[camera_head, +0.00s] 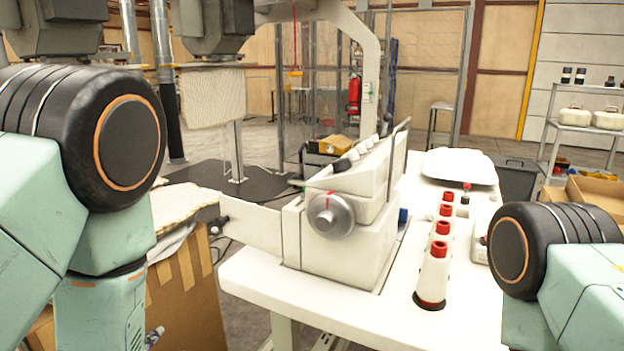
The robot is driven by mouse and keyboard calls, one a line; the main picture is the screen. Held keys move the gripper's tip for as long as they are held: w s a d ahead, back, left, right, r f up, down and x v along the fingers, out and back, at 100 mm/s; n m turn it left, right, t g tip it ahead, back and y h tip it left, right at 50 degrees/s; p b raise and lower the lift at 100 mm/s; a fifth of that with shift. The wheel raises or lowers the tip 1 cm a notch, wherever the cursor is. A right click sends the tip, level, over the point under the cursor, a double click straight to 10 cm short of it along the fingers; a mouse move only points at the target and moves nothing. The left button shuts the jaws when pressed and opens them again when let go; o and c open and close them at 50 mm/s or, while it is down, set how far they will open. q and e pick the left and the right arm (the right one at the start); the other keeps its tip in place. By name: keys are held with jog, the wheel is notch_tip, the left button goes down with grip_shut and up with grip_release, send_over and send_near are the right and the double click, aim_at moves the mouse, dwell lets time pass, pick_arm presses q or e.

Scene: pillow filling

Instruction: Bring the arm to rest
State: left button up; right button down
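My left arm fills the left side of the head view, with a black round joint and pale green links. It hangs downward in front of a cardboard box. My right arm shows at the lower right, with a black round joint in front of the white table's right side. Neither gripper is within the view, so what they hold cannot be seen. A white sewing machine (347,240) stands on the white table (262,292) between the arms. A cream quilted pillow piece (212,97) hangs under a grey machine head at the upper left.
Several white thread cones with red tops (433,275) stand in a row on the table. A cardboard box (187,305) with a cream pillow (182,203) on it stands left of the table. A shelf (577,140) is at the far right. Open floor lies behind.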

pick_arm(q)
jog(key=s+d+f+n+g+h, duration=0.1)
jog(key=s+f+n+g, duration=0.3)
jog(key=s+f, duration=0.6)
jog(key=s+f+n+g+h, duration=0.1)
jog(key=s+f+n+g, duration=0.3)
jog(key=s+f+g, duration=0.5)
jog(key=s+f, duration=0.1)
jog(key=s, duration=0.8)
jog(key=shift+s+d+f+n+h, duration=0.2)
jog(key=shift+s+d+n+h, duration=0.15)
jog(key=shift+n+h, duration=0.05)
